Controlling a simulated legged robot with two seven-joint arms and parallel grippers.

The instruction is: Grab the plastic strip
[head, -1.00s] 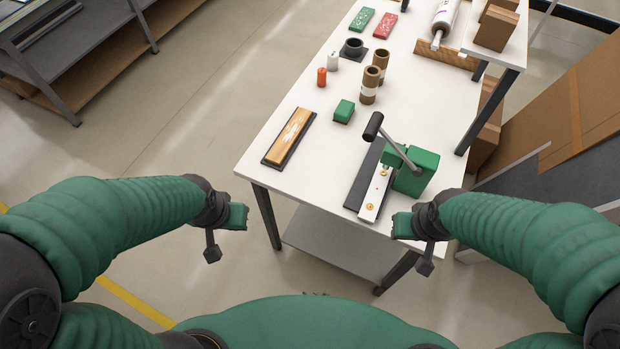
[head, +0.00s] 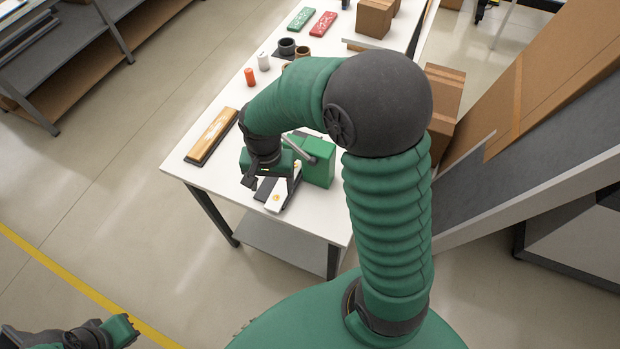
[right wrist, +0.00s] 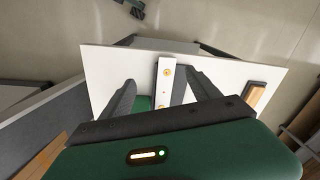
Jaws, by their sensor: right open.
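A pale strip with brass-coloured round spots, which I take for the plastic strip (head: 278,200), lies along the dark base of a green hand-lever device (head: 318,163) near the table's front edge. My right gripper (head: 268,182) is over this device and hides part of the strip. In the right wrist view the strip (right wrist: 164,84) runs between the two spread grey fingers of my right gripper (right wrist: 163,90). The fingers are open, with gaps on both sides of it. My left gripper (head: 128,328) is at the lower left, away from the table; its jaws are unclear.
A wooden block on a dark base (head: 212,136) lies left of the device on the white table (head: 200,177). An orange cylinder (head: 250,77), a white one (head: 264,62) and a dark ring (head: 287,46) stand farther back. Cardboard boxes (head: 375,17) are at the back.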

